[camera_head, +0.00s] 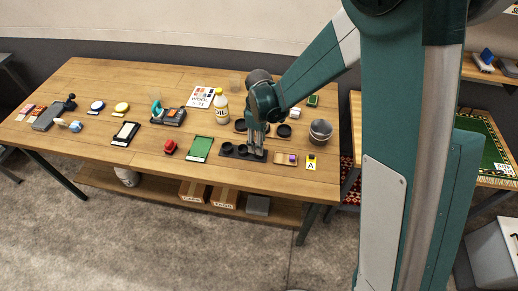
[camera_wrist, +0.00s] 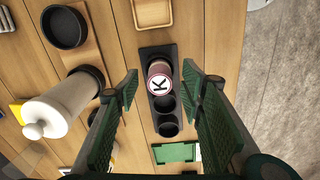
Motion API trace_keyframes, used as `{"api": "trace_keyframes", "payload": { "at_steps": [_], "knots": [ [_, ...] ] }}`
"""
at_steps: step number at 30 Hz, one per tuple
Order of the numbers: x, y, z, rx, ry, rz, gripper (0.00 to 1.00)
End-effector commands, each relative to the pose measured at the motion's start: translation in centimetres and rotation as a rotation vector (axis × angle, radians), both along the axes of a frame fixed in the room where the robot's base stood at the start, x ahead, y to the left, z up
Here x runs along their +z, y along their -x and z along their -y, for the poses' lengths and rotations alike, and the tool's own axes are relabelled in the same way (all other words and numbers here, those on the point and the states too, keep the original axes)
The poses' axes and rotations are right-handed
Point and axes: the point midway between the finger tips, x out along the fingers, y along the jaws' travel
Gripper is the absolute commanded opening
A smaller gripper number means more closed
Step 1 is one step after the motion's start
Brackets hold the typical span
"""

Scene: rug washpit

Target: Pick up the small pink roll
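A small pinkish roll (camera_wrist: 158,67) with a white end disc marked K stands in the end well of a black holder (camera_wrist: 145,52) in the wrist view. The holder's other two wells look empty. In the head view the holder (camera_head: 229,151) lies near the table's front edge, and my gripper hides the roll there. My gripper (camera_wrist: 160,82) is open, with one finger on each side of the roll in the wrist view; no contact shows. In the head view my gripper (camera_head: 255,148) points down over the holder's right end.
A wooden tray (camera_head: 279,157) with a small purple thing lies right of the holder. A green board (camera_head: 199,149) lies left of it. Black bowls (camera_head: 284,130), a metal pot (camera_head: 320,132) and a white bottle (camera_head: 222,108) stand behind. The table's front edge is close.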

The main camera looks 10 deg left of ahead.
Motion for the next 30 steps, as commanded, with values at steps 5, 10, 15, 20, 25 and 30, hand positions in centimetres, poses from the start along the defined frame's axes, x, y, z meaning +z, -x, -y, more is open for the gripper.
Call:
{"api": "trace_keyframes", "payload": {
  "at_steps": [5, 10, 15, 20, 25, 30],
  "knots": [
    [-1.3, 0.0, 0.0, 0.000, 0.000, 0.000, 0.39],
    [-1.5, 0.0, 0.0, 0.000, 0.000, 0.000, 0.39],
    [-1.5, 0.0, 0.0, 0.000, 0.000, 0.000, 0.39],
    [-1.5, 0.0, 0.0, 0.000, 0.000, 0.000, 0.39],
    [-1.5, 0.0, 0.0, 0.000, 0.000, 0.000, 0.35],
    [-1.5, 0.0, 0.0, 0.000, 0.000, 0.000, 0.12]
  ]
}}
